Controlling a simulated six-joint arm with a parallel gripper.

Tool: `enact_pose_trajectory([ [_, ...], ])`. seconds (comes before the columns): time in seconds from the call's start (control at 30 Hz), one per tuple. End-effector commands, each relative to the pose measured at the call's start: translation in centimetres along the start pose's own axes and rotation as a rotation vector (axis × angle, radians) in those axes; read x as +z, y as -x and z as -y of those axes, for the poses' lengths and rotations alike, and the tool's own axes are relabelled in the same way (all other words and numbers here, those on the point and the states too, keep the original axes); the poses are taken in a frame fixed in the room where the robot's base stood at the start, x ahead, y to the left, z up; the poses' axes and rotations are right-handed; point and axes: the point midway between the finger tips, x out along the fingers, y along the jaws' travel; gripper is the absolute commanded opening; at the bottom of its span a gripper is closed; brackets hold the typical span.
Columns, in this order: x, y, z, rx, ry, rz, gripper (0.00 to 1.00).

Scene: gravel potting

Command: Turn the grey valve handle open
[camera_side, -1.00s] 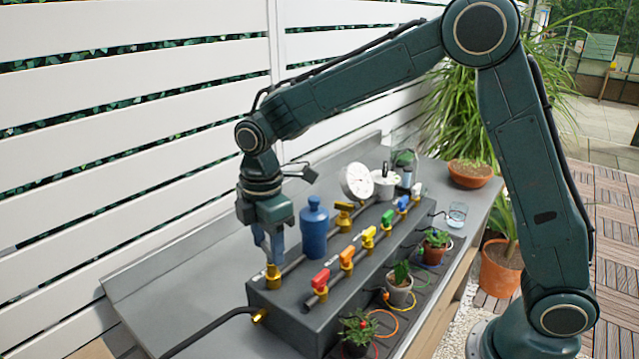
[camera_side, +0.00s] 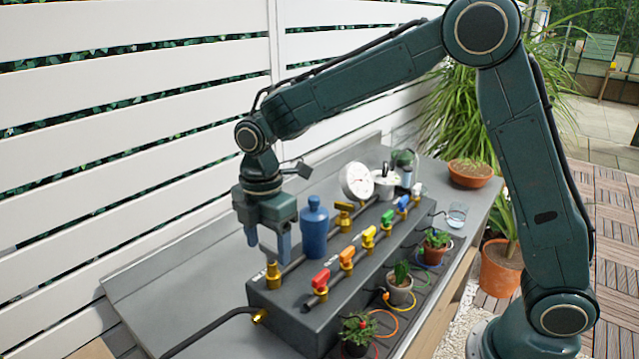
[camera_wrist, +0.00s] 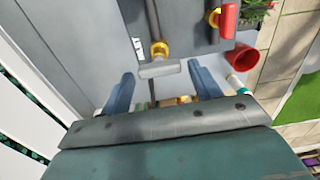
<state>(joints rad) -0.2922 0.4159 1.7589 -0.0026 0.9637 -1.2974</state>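The grey valve handle (camera_wrist: 160,69) is a short bar on a brass valve, and in the wrist view it lies crosswise to the grey pipe. The brass valve body (camera_side: 273,275) stands at the near left end of the dark manifold box. My gripper (camera_side: 268,253) points down over this valve. In the wrist view its two blue fingers stand apart at either end of the handle, with the bar between them and narrow gaps visible. Whether a finger touches the bar is unclear. In the side view I cannot make out the handle clearly.
A blue bottle-shaped vessel (camera_side: 314,228) stands close right of my gripper. A red valve handle (camera_side: 320,279) and several other coloured ones line the manifold box (camera_side: 300,320). A white gauge (camera_side: 357,181) is behind. Small potted plants stand in front. The bench's left side is clear.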

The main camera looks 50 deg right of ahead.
Motion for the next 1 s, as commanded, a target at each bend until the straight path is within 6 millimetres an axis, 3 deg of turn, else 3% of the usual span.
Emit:
enact_pose_trajectory([
  [0.57, 0.1, 1.0, 0.0, -0.001, -0.005, 0.002, 0.69],
  [0.77, 0.1, 3.4, 0.0, 0.001, -0.005, 0.001, 0.69],
  [1.0, 0.0, 7.4, -0.1, 0.003, -0.004, 0.0, 0.69],
])
